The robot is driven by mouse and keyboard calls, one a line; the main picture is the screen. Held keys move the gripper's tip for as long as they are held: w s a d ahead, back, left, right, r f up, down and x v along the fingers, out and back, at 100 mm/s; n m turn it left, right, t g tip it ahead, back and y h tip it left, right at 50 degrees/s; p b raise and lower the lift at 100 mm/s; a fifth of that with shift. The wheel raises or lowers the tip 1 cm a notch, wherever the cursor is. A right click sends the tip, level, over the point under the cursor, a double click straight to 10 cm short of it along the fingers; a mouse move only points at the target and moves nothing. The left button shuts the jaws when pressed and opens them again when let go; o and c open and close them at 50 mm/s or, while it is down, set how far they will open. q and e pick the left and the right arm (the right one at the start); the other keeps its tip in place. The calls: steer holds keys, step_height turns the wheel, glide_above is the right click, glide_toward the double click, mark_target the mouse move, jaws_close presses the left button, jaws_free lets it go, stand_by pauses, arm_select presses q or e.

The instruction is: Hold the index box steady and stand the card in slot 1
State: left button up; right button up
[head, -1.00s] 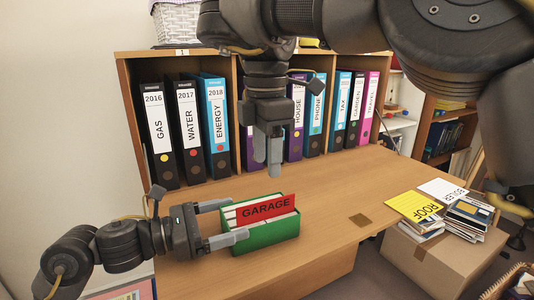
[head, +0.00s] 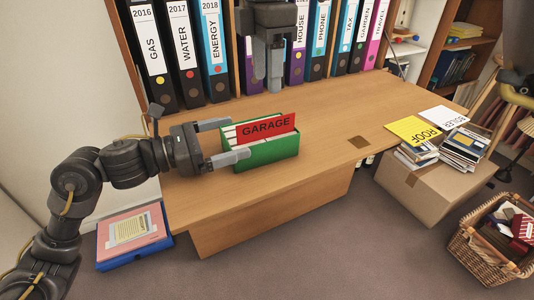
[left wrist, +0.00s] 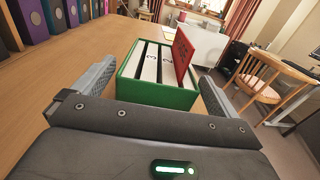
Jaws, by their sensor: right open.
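The green index box (head: 262,153) stands on the desk, with white dividers inside; it also shows in the left wrist view (left wrist: 155,95), where dividers marked 3 and 2 are visible. The red GARAGE card (head: 266,128) stands in the box on the side past divider 2, rising above the rim (left wrist: 183,52). Its lower edge is hidden. My left gripper (head: 226,141) has one finger on each side of the box's left end; whether both fingers press on it is unclear. My right gripper (head: 267,82) is open and empty, above the desk behind the box, apart from the card.
Several binders (head: 214,45) stand in the shelf behind the desk. A yellow ROOF card (head: 413,130) and a white BOILER card (head: 445,117) lie with stacked papers on a cardboard box (head: 420,190) at the right. The desk right of the index box is mostly clear.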

arm_select(q)
steer(key=v, duration=1.2)
